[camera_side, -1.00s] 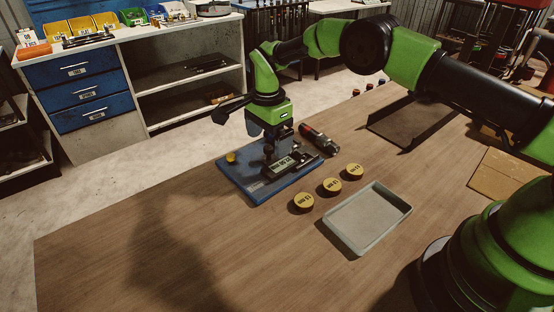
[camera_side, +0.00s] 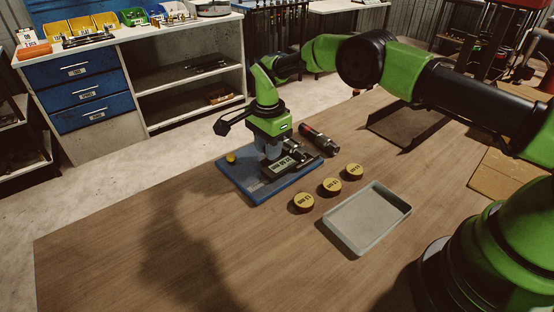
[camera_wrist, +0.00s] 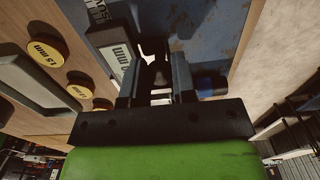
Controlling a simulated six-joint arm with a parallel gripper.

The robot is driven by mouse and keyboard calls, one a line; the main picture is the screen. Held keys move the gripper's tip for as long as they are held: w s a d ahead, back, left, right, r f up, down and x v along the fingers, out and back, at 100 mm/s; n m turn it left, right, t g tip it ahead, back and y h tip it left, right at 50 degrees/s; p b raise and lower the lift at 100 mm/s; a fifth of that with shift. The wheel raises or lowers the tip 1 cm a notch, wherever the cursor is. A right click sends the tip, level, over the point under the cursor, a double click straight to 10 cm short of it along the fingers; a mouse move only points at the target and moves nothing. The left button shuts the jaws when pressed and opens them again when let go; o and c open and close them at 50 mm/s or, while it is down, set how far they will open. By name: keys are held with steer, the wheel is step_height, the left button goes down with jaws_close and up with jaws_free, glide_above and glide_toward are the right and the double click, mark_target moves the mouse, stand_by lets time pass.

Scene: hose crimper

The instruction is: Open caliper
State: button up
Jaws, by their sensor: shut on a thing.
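The caliper (camera_side: 283,167), dark with a pale digital display, lies on a blue board (camera_side: 236,180) on the wooden table. My gripper (camera_side: 271,154) points down at the caliper, right behind its display in the side view. In the wrist view, my gripper (camera_wrist: 157,78) has both fingers around a dark part of the caliper, and the caliper's pale display (camera_wrist: 121,52) lies beside the left finger. The gripper is shut on the caliper. The fingers and wrist partly hide the held part and the jaws, so I cannot tell how far the jaws are apart.
A small yellow piece (camera_side: 231,158) is on the board's left corner. A black and red tool (camera_side: 318,142) lies behind the board. Three yellow-topped discs (camera_side: 331,187) stand to the right, with an empty grey tray (camera_side: 367,218) in front of them. The table's left front is clear.

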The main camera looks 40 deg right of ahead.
mark_target(265, 161)
steer(key=shift+a, duration=0.7)
stand_by(0.4)
steer(key=o, duration=1.5)
steer(key=shift+r, duration=4.5)
